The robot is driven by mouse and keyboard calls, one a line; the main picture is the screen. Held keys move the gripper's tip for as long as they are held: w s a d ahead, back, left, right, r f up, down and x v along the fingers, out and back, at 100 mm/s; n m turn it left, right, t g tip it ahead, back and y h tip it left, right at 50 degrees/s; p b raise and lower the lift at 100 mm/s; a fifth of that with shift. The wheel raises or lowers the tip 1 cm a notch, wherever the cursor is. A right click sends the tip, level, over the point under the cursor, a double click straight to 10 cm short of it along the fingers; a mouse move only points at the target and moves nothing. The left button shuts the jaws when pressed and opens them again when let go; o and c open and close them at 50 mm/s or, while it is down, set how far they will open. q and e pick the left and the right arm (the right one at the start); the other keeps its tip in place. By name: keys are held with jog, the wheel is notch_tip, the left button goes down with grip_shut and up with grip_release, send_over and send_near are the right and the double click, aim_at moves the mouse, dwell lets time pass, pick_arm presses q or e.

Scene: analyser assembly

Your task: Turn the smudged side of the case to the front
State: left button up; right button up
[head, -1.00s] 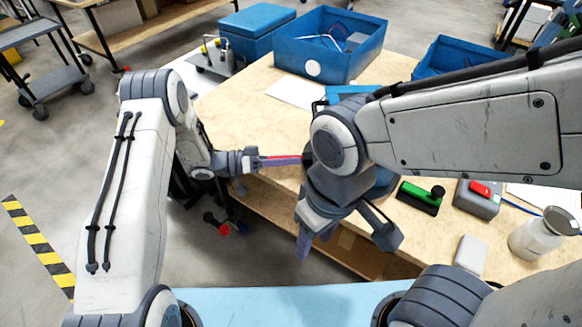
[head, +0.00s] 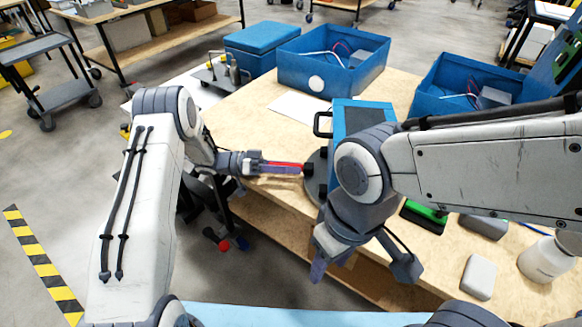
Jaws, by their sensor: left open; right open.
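The blue case (head: 357,116) stands near the table's left edge, with a black handle (head: 322,124) on its left side. A grey round plate (head: 314,188) with black knobs (head: 309,169) shows at its foot. My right arm hides much of the case, and I cannot see a smudge. My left gripper (head: 301,168) is at the plate's left rim, its fingers seen nearly edge-on with red between them. Its tips are close to a black knob; I cannot tell whether they touch. My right gripper (head: 364,272) is open and empty, fingers spread, in front of the table edge.
Two open blue bins (head: 305,72) (head: 432,100) with parts stand at the back. A white sheet (head: 297,107) lies behind the case.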

pick_arm(q)
jog(key=a, duration=0.3)
jog(key=a+b, duration=0.1)
jog(key=a, duration=0.6)
jog(key=shift+w+a, duration=0.25)
jog(key=shift+w, duration=0.05)
